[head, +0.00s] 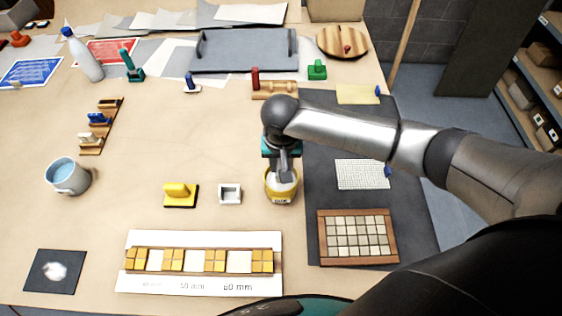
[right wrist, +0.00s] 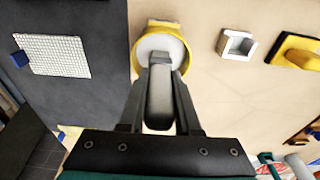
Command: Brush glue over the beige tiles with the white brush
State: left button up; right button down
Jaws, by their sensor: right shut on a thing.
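The beige tiles (head: 350,236) sit in rows in a wooden frame on the dark mat, at the lower right of the head view. A yellow pot (head: 281,198) of white glue stands left of the mat; it also shows in the right wrist view (right wrist: 150,27). My right gripper (head: 284,172) is over the pot, shut on the pale brush (right wrist: 159,100). The brush points down into the pot's mouth; its bristles are hidden. My left gripper is not in view.
A white mesh sheet (head: 361,174) lies on the mat behind the framed tiles. A small white square holder (head: 230,194) and a yellow float (head: 180,194) stand left of the pot. A strip of yellow and white tiles (head: 200,261) lies in front.

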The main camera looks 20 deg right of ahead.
notch_tip(320, 180, up, 2)
jog(key=shift+r+p, duration=0.1)
jog(key=shift+p, duration=0.95)
notch_tip(320, 180, up, 2)
jog(key=shift+r+p, duration=0.1)
jog(key=shift+p, duration=0.7)
jog(key=shift+r, duration=1.05)
jog(key=shift+w, duration=0.1)
